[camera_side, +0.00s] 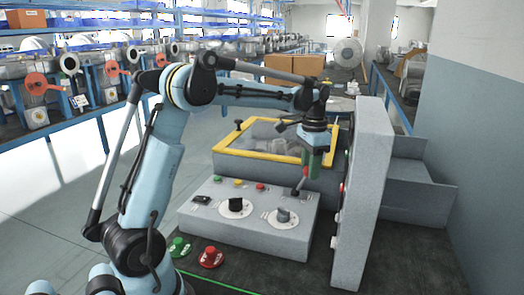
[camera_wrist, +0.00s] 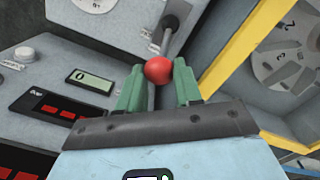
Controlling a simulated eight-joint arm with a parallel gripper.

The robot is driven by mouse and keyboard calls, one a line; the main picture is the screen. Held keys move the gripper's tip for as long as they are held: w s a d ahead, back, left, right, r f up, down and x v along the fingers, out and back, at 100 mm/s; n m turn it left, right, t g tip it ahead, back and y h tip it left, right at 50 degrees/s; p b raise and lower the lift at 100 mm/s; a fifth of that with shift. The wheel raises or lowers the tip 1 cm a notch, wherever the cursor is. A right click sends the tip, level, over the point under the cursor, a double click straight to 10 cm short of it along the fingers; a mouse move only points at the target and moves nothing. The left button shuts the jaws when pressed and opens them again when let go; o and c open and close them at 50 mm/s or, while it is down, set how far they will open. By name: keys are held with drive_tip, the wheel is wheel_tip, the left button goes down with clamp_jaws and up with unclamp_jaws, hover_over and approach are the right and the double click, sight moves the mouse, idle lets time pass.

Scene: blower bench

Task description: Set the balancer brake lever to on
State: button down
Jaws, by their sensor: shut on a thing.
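The lever has a red ball knob (camera_wrist: 158,70) and a grey shaft (camera_wrist: 170,40) that runs up to a slot in the panel in the wrist view. My gripper (camera_wrist: 158,80) has green fingers closed on either side of the knob and is shut on it. In the side view, my gripper (camera_side: 307,168) points down at the right back of the grey console, with the lever (camera_side: 298,187) just below it. The fingers partly hide the knob there. I cannot read any on or off marking by the lever.
A tall grey panel (camera_side: 365,190) stands close on the right. Green and red buttons (camera_side: 210,257) sit on the dark bench in front.

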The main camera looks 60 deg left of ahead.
drive_tip(key=shift+w+d+f, duration=0.15)
drive_tip(key=shift+w+d, duration=0.2)
drive_tip(key=shift+d, duration=0.2)
drive_tip(key=c, duration=0.8)
unclamp_jaws()
drive_tip(key=shift+s, duration=0.1)
drive_tip(key=shift+a, duration=0.1)
drive_tip(key=shift+r, duration=0.35)
wheel_tip(320, 180, up, 12)
drive_tip(key=shift+a+f, duration=0.1)
drive_tip(key=shift+f, duration=0.15)
